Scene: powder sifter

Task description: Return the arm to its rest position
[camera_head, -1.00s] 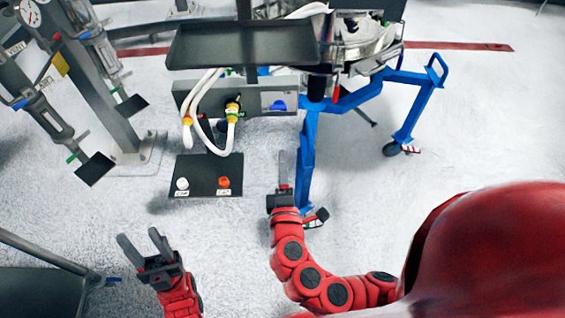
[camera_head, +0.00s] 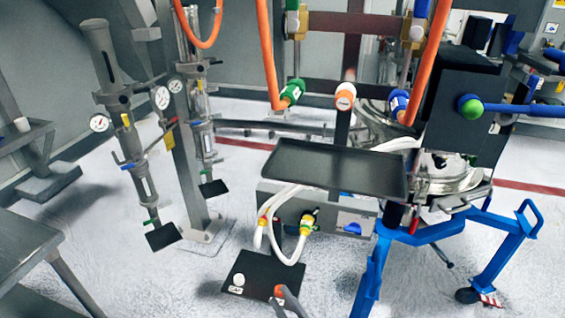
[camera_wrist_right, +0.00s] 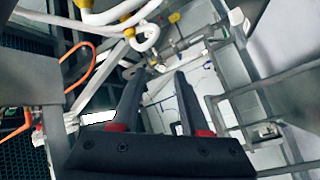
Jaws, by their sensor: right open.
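The rest of my right arm is below the picture. In the right wrist view my right gripper (camera_wrist_right: 157,80) has its two dark fingers apart with nothing between them. My left gripper is outside both current views.
Behind are a black tray (camera_head: 335,165), a blue wheeled frame (camera_head: 370,275) and white hoses (camera_head: 272,222). A grey table (camera_head: 30,255) stands at left.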

